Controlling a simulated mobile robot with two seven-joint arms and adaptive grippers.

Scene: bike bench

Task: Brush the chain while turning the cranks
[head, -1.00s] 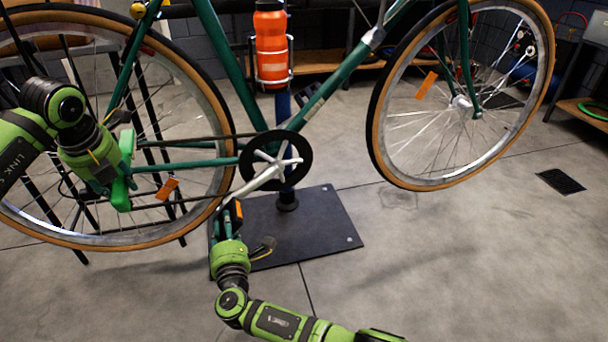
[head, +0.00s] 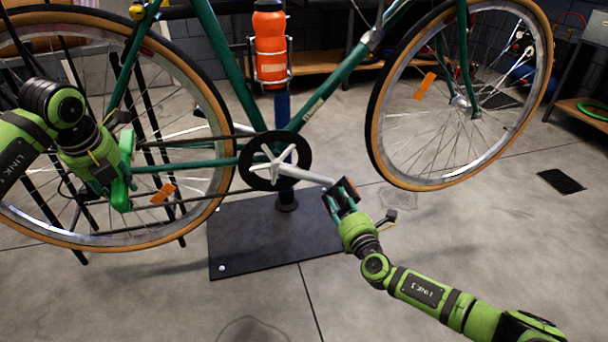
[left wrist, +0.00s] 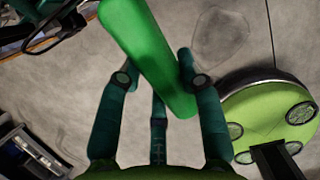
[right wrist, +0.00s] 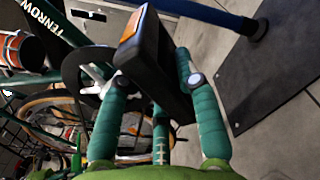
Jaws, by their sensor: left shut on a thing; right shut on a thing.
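The green brush (head: 122,172) is held upright in my left gripper (head: 112,183) beside the rear wheel, by the rear part of the chain (head: 205,196). I cannot tell whether its bristles touch the chain. The brush's green handle (left wrist: 150,55) fills the fingers in the left wrist view. My right gripper (head: 345,208) is shut on the pedal (head: 340,190) at the end of the silver crank arm (head: 308,175). The crank points right and slightly down from the chainring (head: 274,160). The black pedal with its orange reflector also shows in the right wrist view (right wrist: 150,55).
The green bicycle is held on a stand with a dark base plate (head: 240,248) on the floor. An orange bottle (head: 270,45) sits in its frame cage. The front wheel (head: 375,140) is right of my right gripper. Floor in front is clear.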

